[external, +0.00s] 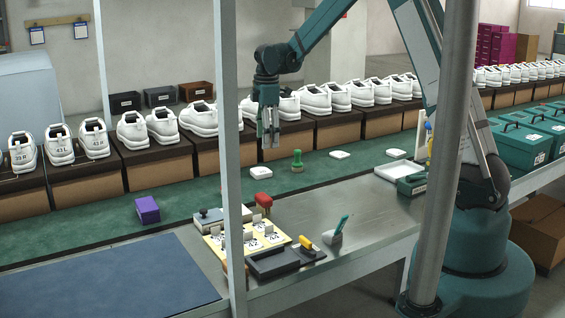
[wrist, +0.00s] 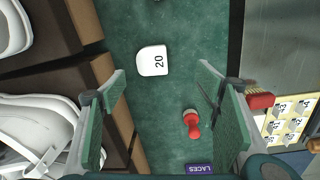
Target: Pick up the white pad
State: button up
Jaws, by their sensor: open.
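In the wrist view, a white pad (wrist: 152,61) with a rounded edge and the number 20 lies flat on the green belt (wrist: 185,85). It shows between and beyond my spread fingers. My gripper (external: 268,138), also seen in the wrist view (wrist: 162,85), is open and empty, pointing down in the air near the shoe row. It touches no pad.
A red knobbed tool (wrist: 192,122) and a purple LACES box (wrist: 200,168) lie on the belt. A green-handled brush (external: 297,160) stands there too. White shoes on boxes (external: 363,130) line the far side. A red brush (external: 263,200) stands near the yellow card board. A grey post crosses the external view.

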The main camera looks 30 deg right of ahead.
jog(key=n, duration=0.1)
send_over(260, 170)
jog(key=shift+g, duration=0.3)
notch_tip(260, 170, down, 5)
jog(key=shift+d+f, duration=0.1)
jog(key=shift+d, duration=0.05)
jog(key=shift+f, duration=1.3)
jog(key=shift+f+b, duration=0.7)
jog(key=shift+f, duration=1.9)
jog(key=c, duration=1)
